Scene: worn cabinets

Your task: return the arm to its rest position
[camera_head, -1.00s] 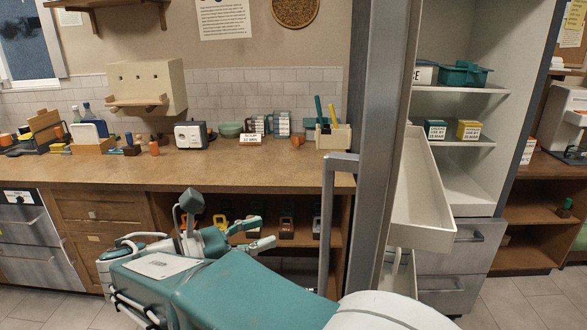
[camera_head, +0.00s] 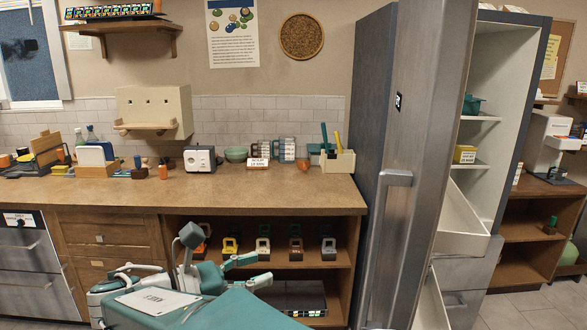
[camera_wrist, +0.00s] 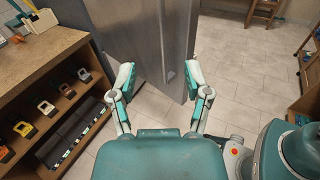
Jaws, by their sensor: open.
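My gripper (camera_head: 223,268) shows low in the head view, in front of the counter's open shelf. In the wrist view my gripper (camera_wrist: 157,82) has its two fingers spread wide with nothing between them. Beyond the fingertips stands a tall grey metal door (camera_wrist: 150,38), which is also the open steel door (camera_head: 425,150) in the head view. I cannot tell the exact distance between the fingers and the door. My teal arm runs along the bottom of the head view.
A wooden counter (camera_head: 270,192) stands ahead, with several padlock-like items on its shelf. The open door has a handle (camera_head: 386,225) and a white bin (camera_head: 462,225) behind it. Shelves of a white-lined cabinet (camera_head: 500,150) show right.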

